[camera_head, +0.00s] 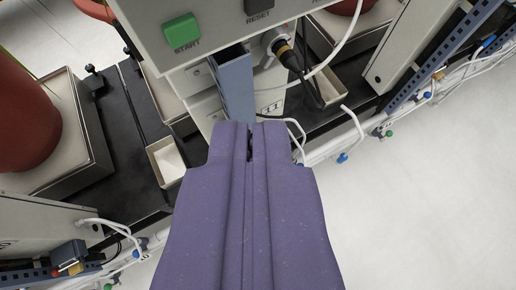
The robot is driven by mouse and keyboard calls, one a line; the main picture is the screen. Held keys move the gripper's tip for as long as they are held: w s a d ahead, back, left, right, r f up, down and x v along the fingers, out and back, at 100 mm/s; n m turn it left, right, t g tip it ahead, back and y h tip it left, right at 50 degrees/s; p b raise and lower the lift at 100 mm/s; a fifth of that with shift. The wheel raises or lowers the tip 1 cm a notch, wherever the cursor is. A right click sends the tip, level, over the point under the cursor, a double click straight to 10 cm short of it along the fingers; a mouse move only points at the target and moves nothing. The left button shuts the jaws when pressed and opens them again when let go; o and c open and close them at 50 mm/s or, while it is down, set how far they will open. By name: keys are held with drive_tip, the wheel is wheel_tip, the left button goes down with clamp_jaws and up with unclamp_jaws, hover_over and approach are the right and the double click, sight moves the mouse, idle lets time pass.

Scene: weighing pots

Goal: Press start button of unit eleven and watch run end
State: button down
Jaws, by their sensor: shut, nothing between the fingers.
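The green START button (182,33) is at the upper left, on the light grey control box (220,32) of a weighing unit. A dark RESET button (258,6) is to the right of START, cut by the top edge. My purple gripper (250,135) is shut and empty, with its tips below the box in the picture and apart from the START button. No lamp or display of the unit is in view.
A grey-blue post (235,84) stands just beyond my fingertips. A black cable plug (289,57) and white hoses hang beside it. A large red pot (25,115) stands on a scale at the left. The pale floor (430,190) at the right is clear.

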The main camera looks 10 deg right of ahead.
sight(183, 34)
drive_tip(key=shift+g+h, duration=0.3)
drive_tip(key=s+f, duration=0.1)
drive_tip(key=s+d+f, duration=0.1)
drive_tip(key=f, duration=0.1)
drive_tip(key=shift+f, duration=0.15)
drive_tip(key=w+a+p, duration=0.2)
drive_tip(key=w+p, duration=0.1)
drive_tip(key=w, duration=0.5)
drive_tip(key=shift+w+a, duration=0.15)
drive_tip(key=shift+a, duration=0.15)
drive_tip(key=shift+w, duration=0.1)
idle(1.6)
drive_tip(key=shift+w+a+p, duration=0.15)
drive_tip(key=shift+w+p, duration=0.15)
drive_tip(key=shift+w+a, duration=0.1)
drive_tip(key=shift+w, duration=0.25)
idle(0.6)
drive_tip(key=shift+s, duration=0.1)
drive_tip(key=shift+s+d, duration=0.25)
drive_tip(key=shift+s, duration=0.4)
